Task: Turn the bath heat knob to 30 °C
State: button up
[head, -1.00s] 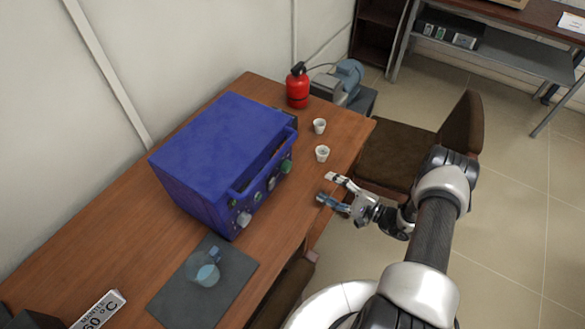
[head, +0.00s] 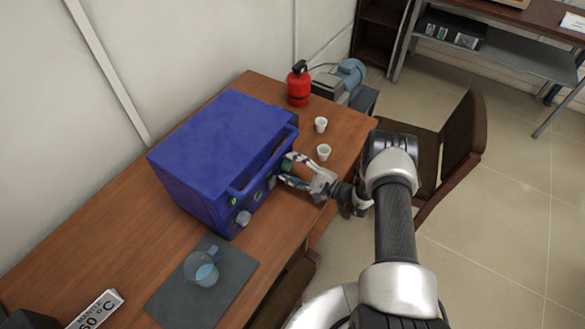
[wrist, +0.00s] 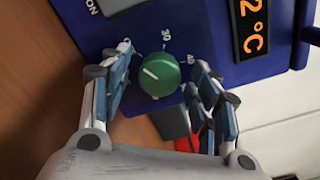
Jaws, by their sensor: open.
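The blue unit (head: 215,150) stands on the wooden table, its knobs along the front panel. In the wrist view a round green knob (wrist: 160,75) sits on the blue panel, with marks 30 above it and 40 to its upper right. Its white pointer line lies toward the upper left, short of the 30 mark. My gripper (wrist: 162,62) is open, one finger on each side of the knob; contact cannot be told. An orange display (wrist: 249,28) shows a 2 and °C, partly cut off. In the head view my gripper (head: 284,170) is at the panel's right end.
Two white cups (head: 324,151) stand close to my gripper on the right. A red bottle (head: 299,85) is behind them. A round flask with blue liquid (head: 204,272) stands on a dark mat (head: 165,300) at the front. A chair (head: 465,140) is at the right.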

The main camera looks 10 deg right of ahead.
jog(key=shift+c, duration=0.3)
jog(key=c, duration=1)
jog(key=shift+f+m+b, duration=0.1)
jog(key=shift+m+b, duration=0.2)
jog(key=shift+m, duration=0.1)
jog(key=m+b, duration=0.2)
jog(key=m, duration=0.2)
jog(key=shift+m+b, duration=0.3)
jog(key=shift+b, duration=0.1)
jog(key=m+b, duration=0.2)
jog(key=m, duration=0.4)
jog(key=shift+m, duration=0.3)
jog(key=o, duration=1.1)
jog(key=shift+c, duration=0.2)
